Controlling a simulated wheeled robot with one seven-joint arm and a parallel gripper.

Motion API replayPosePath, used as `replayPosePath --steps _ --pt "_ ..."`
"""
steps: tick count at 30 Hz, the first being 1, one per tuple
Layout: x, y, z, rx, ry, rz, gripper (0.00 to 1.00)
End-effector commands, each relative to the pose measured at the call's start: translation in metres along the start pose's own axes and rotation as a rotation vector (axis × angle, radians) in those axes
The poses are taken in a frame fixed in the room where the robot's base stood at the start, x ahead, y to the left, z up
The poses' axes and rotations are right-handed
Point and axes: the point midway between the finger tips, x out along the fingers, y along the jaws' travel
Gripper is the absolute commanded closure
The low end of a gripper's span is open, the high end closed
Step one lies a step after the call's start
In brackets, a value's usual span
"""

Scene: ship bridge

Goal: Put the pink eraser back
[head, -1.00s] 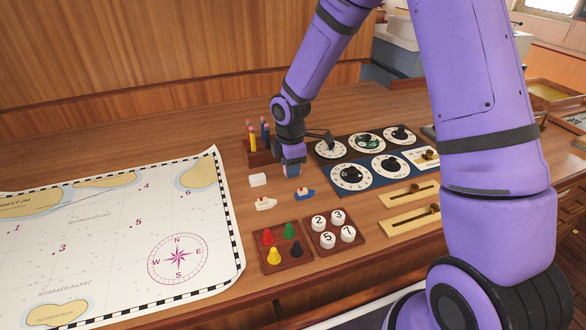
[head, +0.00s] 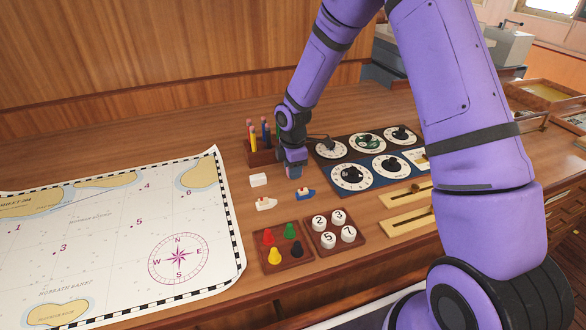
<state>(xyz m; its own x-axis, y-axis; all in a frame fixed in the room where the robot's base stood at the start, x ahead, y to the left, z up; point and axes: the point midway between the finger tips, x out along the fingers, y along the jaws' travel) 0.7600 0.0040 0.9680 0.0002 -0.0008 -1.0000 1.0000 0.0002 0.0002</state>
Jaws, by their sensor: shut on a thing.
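No other pink eraser shows on the desk. A white eraser (head: 259,180) lies on the wood to the left of my gripper.
A wooden rack (head: 259,152) with coloured pencils stands behind. Two small boats, white (head: 266,204) and blue (head: 305,194), lie in front. Trays of pegs (head: 283,262) and number discs (head: 334,250), dial panels (head: 372,179) and a chart (head: 105,235) surround them.

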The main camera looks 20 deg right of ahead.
Motion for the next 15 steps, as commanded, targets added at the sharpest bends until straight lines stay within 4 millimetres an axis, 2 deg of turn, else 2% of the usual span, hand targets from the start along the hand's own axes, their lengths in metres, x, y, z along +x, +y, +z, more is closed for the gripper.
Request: replayPosePath --steps 2,3,5,6,15 --pt "0.0024 -0.0001 0.0 0.0 0.0 -0.001 0.92" --pt "0.0018 0.0 0.0 0.0 0.0 0.0 0.64" --pt "0.0017 0.0 0.0 0.0 0.0 0.0 0.5" --pt "0.0017 0.0 0.0 0.0 0.0 0.0 0.47" --pt "-0.0008 0.0001 0.0 0.0 0.0 0.001 0.47"
